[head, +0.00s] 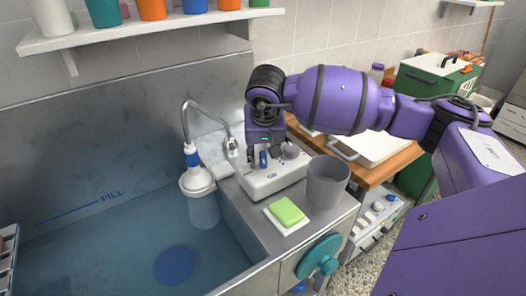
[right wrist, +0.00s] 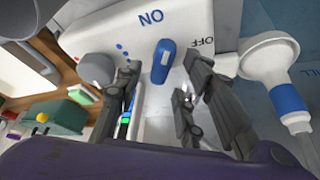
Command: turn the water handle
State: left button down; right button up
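The water handle is a blue lever (head: 263,158) on a white control box (head: 272,184) beside the basin. In the right wrist view the lever (right wrist: 163,60) stands upright from the box face, between the "ON" and "OFF" markings. My right gripper (head: 264,146) reaches down over the box from the right. In the right wrist view its two fingers are spread, one on each side of the lever, with gaps visible on both sides. It is open and holds nothing. My left gripper is not in view.
A grey knob (head: 291,150) sits on the same box. The water-filled basin (head: 120,230) lies left; a teal wheel (head: 319,256) is on the front.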

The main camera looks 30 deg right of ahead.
jog(key=shift+w+d+f, duration=0.1)
jog(key=shift+f, duration=0.25)
grip_shut()
